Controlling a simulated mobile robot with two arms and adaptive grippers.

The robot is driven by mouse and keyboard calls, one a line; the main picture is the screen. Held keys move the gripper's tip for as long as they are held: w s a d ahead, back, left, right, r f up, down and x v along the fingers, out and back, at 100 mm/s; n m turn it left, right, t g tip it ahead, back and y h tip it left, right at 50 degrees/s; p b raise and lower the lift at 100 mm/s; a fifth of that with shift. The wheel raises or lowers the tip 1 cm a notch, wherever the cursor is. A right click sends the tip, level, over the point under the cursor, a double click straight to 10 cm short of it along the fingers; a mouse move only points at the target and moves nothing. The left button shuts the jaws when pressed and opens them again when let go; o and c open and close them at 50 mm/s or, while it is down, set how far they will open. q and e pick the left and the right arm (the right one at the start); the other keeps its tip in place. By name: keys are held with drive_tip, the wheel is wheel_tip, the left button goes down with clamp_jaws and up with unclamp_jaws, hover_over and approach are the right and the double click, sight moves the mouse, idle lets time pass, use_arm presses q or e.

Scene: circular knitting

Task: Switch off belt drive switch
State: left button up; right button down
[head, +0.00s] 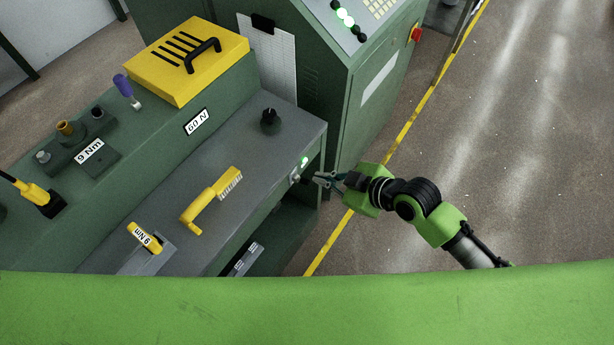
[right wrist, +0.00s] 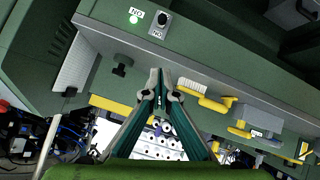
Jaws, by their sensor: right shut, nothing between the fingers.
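The belt drive switch (head: 295,177) is a small grey knob on the front face of the green bench, near its right corner. A green lamp (head: 303,161) glows beside it. In the right wrist view the switch (right wrist: 162,20) is a round dark knob between small white labels, with the lit lamp (right wrist: 133,19) to its left. My right gripper (head: 318,178) is shut and empty, just right of the switch. In the right wrist view its fingertips (right wrist: 160,74) meet below the switch in the picture; whether they touch it cannot be told. My left gripper is not in view.
On the bench top are a black knob (head: 270,121), a yellow-handled brush (head: 212,198) and a yellow-handled tool (head: 146,238). A yellow box (head: 186,58) stands behind. A green cabinet (head: 368,110) rises at the back right. The floor to the right is clear.

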drive_tip(key=shift+w+f, duration=0.1)
drive_tip(key=p, duration=0.1)
hover_over(307, 184)
drive_tip(key=a, duration=0.2)
wheel_tip(307, 184, down, 6)
drive_tip(key=shift+d+r, duration=0.1)
drive_tip(key=shift+r, duration=0.15)
drive_tip(key=f, duration=0.1)
drive_tip(key=d+f, duration=0.2)
drive_tip(key=f, duration=0.1)
drive_tip(key=shift+a, duration=0.1)
drive_tip(key=shift+f+b, duration=0.3)
drive_tip(key=shift+b, duration=0.4)
drive_tip(key=shift+r, duration=0.15)
